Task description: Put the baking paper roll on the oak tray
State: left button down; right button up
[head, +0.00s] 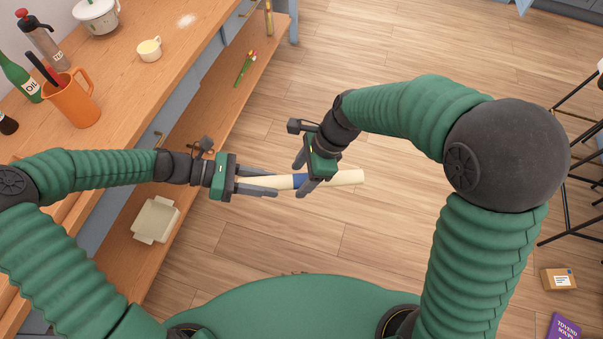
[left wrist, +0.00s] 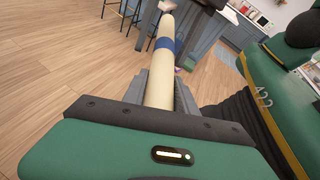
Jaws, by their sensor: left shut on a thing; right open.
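The baking paper roll (head: 346,177) is a long cream tube with a blue band. My left gripper (head: 276,189) is shut on its left end and holds it roughly level, above the floor in the head view. In the left wrist view the roll (left wrist: 160,85) runs away from between the fingers, with the blue band near its far end. My right gripper (head: 303,175) is open at the roll, close to the blue band. Its fingers lie on either side of the roll in the picture; I cannot tell whether they touch it. I cannot make out an oak tray.
A wooden counter (head: 120,95) at the left carries an orange jug (head: 72,100), bottles and a cream cup (head: 149,50). A lower shelf (head: 205,125) holds a cream bin (head: 154,220). A cardboard box (head: 558,278) lies at the right. The middle floor is clear.

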pick_arm(q)
jog(key=shift+s, duration=0.1)
pick_arm(e)
jog(key=shift+w, duration=0.1)
grip_shut()
pick_arm(q)
jog(key=c, duration=0.9)
grip_release()
